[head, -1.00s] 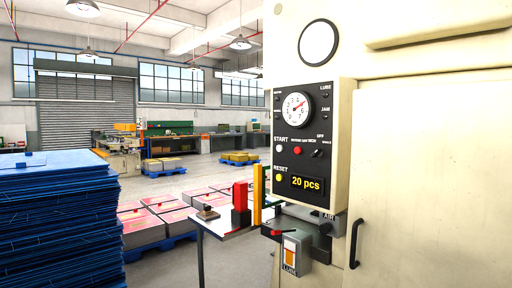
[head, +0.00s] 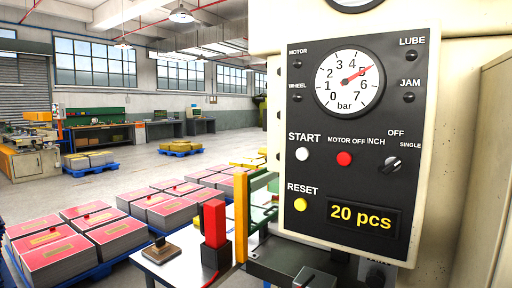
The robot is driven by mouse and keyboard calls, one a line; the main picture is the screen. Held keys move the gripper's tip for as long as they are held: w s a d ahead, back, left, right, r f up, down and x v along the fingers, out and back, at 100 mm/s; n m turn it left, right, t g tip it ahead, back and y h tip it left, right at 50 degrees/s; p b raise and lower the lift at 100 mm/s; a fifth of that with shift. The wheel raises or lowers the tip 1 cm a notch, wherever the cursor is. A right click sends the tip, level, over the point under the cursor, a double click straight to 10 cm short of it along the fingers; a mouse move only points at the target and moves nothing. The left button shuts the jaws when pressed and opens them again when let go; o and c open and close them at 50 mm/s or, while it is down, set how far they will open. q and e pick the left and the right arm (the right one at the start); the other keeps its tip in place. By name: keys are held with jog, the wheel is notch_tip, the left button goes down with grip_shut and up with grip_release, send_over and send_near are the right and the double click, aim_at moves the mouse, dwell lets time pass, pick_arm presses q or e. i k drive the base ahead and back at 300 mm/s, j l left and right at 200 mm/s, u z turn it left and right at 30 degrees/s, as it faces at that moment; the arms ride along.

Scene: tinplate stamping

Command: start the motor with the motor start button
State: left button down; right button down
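The black control panel (head: 352,175) is on the cream press at the right of the head view, now close. Its white button (head: 302,154) under the label START sits at the left. A red button (head: 344,159) labelled MOTOR OFF is to its right, and a yellow button (head: 300,204) is beside RESET. A selector knob (head: 393,164) is marked OFF, INCH and SINGLE. The round gauge (head: 349,83) reads near 5 bar. The MOTOR lamp (head: 297,64) looks dark. The display (head: 363,216) reads 20 pcs. Neither of my grippers is in view.
A small table (head: 182,268) with a red block (head: 214,224) and a stamp-like tool (head: 160,250) stands left of the panel, beside a yellow post (head: 241,216). Red-topped stacks (head: 52,254) on blue pallets fill the left floor. Open floor lies behind them.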

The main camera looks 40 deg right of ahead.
aim_at(302, 154)
jog(key=i+j+z, duration=0.1)
jog(key=i+z, duration=0.3)
jog(key=i+j+z, duration=0.3)
jog(key=i+z, duration=0.15)
jog(key=i, duration=0.15)
jog(key=i+j+z, duration=0.4)
jog(key=i, duration=0.05)
